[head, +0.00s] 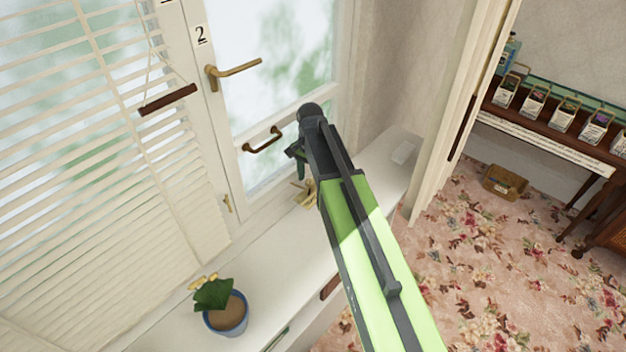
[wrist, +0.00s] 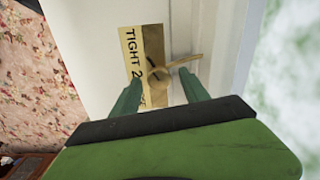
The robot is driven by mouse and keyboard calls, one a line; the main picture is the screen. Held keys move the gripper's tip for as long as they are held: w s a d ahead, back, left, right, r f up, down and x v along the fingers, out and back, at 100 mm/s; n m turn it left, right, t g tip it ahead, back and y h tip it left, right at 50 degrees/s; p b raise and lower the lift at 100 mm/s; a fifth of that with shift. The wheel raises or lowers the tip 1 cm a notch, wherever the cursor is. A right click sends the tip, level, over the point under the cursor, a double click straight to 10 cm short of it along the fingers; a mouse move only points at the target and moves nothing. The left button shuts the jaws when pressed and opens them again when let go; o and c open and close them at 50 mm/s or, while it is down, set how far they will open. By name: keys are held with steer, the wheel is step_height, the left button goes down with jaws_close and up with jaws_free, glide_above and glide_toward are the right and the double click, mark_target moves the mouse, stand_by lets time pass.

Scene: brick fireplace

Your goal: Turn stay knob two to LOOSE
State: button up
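The brass stay knob two (wrist: 172,64) is a small winged knob in the wrist view, just ahead of my fingers. Its brass label plate (wrist: 152,45) reads TIGHT and 2, with the end of another word partly hidden by a finger. My gripper (wrist: 161,77) is open, its two green fingers apart, with the knob near and between their tips; I cannot tell whether they touch it. In the head view the brass knob and plate (head: 304,194) show at the window's foot, partly behind my arm. My gripper (head: 297,155) points down toward them there.
The window marked 2 (head: 201,34) has a brass handle (head: 233,70) and a dark pull handle (head: 262,141). A blue potted plant (head: 226,318) stands on the white sill (head: 290,275). Blinds (head: 80,140) hang at left.

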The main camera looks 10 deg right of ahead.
jaws_close()
steer(key=shift+d, duration=0.35)
steer(key=shift+a, duration=0.25)
steer(key=shift+a+n, duration=0.1)
steer(key=shift+n, duration=0.3)
steer(key=n, duration=0.8)
steer(key=shift+s+a, duration=0.1)
steer(key=n, duration=0.7)
steer(key=shift+n, duration=0.4)
steer(key=n, duration=0.4)
steer(key=shift+n, duration=1.6)
